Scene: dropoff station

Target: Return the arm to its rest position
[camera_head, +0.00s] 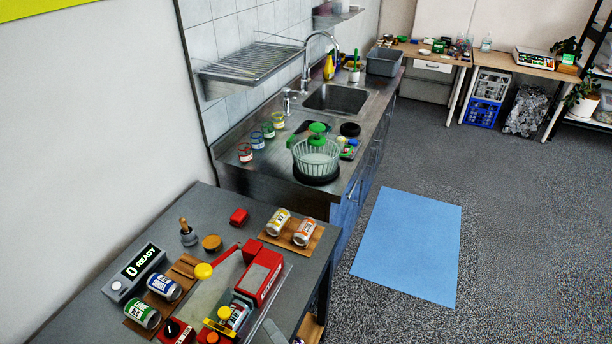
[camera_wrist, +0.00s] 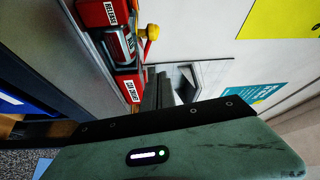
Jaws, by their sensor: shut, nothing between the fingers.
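My gripper (camera_wrist: 158,82) shows in the wrist view, its dark fingers together and empty above a black bar and a green marbled housing. The fingers are beside a red machine (camera_wrist: 122,50) that holds a can, apart from it as far as I can tell.
Cans stand or lie on wooden boards (camera_head: 312,244) on the grey table (camera_head: 235,200), near a READY display box (camera_head: 135,272). A steel sink counter (camera_head: 270,170) with jars and a basket is behind. A blue mat (camera_head: 408,245) lies on open floor at right.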

